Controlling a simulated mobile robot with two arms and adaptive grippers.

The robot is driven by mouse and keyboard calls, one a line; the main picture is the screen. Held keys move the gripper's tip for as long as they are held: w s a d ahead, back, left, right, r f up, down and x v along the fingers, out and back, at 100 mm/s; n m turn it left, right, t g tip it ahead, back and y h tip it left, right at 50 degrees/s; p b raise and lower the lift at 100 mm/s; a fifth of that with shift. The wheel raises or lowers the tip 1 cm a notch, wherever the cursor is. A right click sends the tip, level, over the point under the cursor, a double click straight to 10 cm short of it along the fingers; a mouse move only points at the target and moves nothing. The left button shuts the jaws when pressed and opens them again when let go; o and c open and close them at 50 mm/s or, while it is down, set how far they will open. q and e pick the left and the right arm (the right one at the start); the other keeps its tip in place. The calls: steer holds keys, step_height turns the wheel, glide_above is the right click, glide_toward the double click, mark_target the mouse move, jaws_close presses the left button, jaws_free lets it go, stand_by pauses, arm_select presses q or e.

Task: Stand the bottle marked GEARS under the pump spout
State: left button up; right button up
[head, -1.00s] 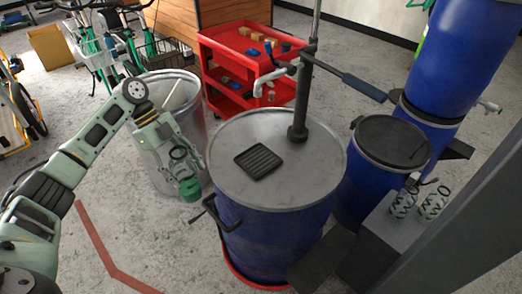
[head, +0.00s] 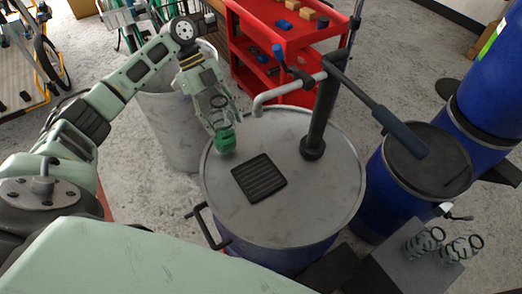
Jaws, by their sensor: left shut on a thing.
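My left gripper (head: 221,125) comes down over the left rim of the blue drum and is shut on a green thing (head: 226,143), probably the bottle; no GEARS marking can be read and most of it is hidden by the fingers. The hand pump (head: 313,148) stands on the drum's grey lid (head: 300,215). Its pale spout (head: 275,93) bends down at the left end. A black ribbed drip grate (head: 259,178) lies on the lid, in front of the spout. The green thing is left of and behind the grate. My right gripper is not in view.
The pump's dark handle (head: 400,131) reaches out to the right. A red tool cart (head: 278,45) stands behind, a grey bin (head: 170,125) at the left. A lidded blue drum (head: 400,205) and a grey box with coiled springs (head: 426,240) are at the right.

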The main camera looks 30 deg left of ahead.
arm_select(q)
steer(key=s+d+p, duration=0.2)
steer(key=d+p, duration=0.1)
steer(key=d, duration=0.4)
steer(key=s+d+p, duration=0.2)
steer(key=d+p, duration=0.1)
steer(key=d, duration=0.4)
steer(key=shift+s+f, duration=0.3)
steer(key=o, duration=1)
steer(key=shift+a+f, duration=0.1)
steer(key=shift+a, duration=0.05)
steer(key=o, duration=0.4)
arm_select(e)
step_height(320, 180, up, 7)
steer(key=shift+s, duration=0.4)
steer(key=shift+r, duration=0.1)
arm_select(q)
steer(key=b+v, duration=0.2)
steer(key=v, duration=1)
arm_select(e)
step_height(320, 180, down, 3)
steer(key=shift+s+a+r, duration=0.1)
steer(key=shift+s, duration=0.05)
